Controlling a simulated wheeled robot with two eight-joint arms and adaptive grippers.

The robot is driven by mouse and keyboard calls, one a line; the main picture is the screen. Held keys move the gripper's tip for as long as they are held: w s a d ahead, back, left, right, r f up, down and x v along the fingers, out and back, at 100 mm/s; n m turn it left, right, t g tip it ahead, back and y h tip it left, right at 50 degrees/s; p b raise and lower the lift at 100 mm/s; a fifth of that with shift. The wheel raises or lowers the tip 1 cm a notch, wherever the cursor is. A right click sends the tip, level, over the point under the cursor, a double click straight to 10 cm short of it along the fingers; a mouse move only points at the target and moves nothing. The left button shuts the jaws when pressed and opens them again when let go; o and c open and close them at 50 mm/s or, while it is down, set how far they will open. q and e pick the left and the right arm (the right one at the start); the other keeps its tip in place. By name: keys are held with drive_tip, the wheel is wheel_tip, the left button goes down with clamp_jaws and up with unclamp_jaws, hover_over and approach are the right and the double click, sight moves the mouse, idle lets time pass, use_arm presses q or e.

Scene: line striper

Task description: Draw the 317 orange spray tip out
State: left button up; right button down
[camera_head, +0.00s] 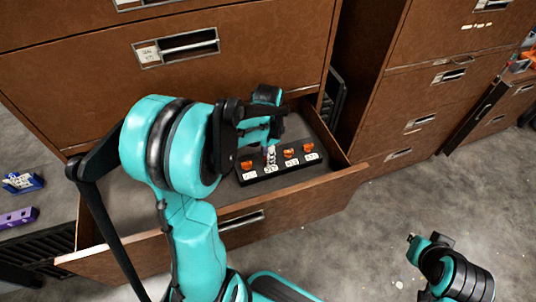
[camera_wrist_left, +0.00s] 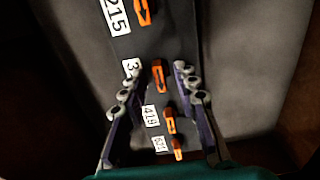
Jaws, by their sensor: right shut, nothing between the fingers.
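A black rack (camera_head: 262,181) in the open drawer holds a row of orange spray tips with white number labels. In the left wrist view, the tip with a label starting with 3 (camera_wrist_left: 159,76) stands between my left gripper's (camera_wrist_left: 157,82) fingertips. The rest of that label is covered by a finger. A gap shows on each side of the tip, so the fingers are open around it. In the head view, my left gripper (camera_head: 271,150) reaches down over the second tip from the left. My right gripper (camera_head: 413,246) is shut and empty, low at the right over the floor.
Neighbouring tips labelled 215 (camera_wrist_left: 142,12) and 419 (camera_wrist_left: 170,121) stand close on either side in the row. The brown drawer front (camera_head: 313,204) and side walls surround the rack. A brown cabinet (camera_head: 425,85) stands to the right. Grey floor lies open at lower right.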

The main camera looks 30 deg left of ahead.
use_arm(q)
clamp_jaws()
drive_tip(key=shift+r+p, duration=0.6)
drive_tip(key=shift+r, duration=0.15)
drive_tip(key=shift+r+p, duration=1.8)
drive_tip(key=shift+r, duration=0.55)
